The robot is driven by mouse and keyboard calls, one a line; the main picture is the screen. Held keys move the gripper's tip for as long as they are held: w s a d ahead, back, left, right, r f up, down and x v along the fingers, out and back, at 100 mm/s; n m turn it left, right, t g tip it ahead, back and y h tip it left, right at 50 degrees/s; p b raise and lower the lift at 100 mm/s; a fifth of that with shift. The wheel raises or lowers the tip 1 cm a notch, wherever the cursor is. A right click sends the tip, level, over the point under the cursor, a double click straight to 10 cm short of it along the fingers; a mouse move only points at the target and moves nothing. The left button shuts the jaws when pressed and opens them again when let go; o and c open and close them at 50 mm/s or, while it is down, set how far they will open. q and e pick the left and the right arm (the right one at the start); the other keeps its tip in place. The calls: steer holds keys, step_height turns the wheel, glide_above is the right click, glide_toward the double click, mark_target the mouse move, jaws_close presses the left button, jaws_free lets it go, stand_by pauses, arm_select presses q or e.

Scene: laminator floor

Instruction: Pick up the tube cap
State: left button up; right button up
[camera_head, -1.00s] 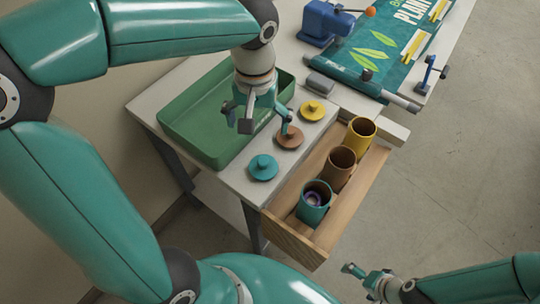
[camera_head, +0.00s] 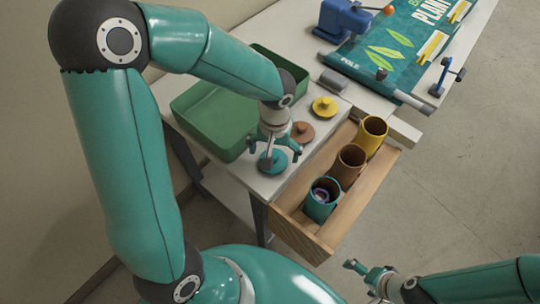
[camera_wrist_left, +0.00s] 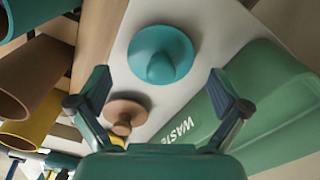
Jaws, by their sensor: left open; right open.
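Three round caps with knobs lie in a row on the white tabletop: a teal cap (camera_head: 273,162), a brown cap (camera_head: 302,132) and a yellow cap (camera_head: 324,106). My left gripper (camera_head: 274,152) is open above the teal cap and partly covers it. In the left wrist view the teal cap (camera_wrist_left: 161,55) lies beyond and between the open fingers (camera_wrist_left: 160,100), apart from them, with the brown cap (camera_wrist_left: 125,114) near one finger. My right gripper (camera_head: 365,278) is open and empty at the lower right, away from the table.
An open wooden drawer (camera_head: 318,236) holds a teal tube (camera_head: 320,204) with something inside, a brown tube (camera_head: 348,166) and a yellow tube (camera_head: 371,134). A green waste bin (camera_head: 212,118) stands left of the caps. A grey block (camera_head: 333,81) lies behind them.

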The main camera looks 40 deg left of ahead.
arm_select(q)
steer(key=shift+f, duration=0.9)
steer(key=shift+c, duration=0.3)
steer(key=shift+s, duration=0.1)
steer(key=c, duration=0.9)
steer(key=shift+c, duration=0.2)
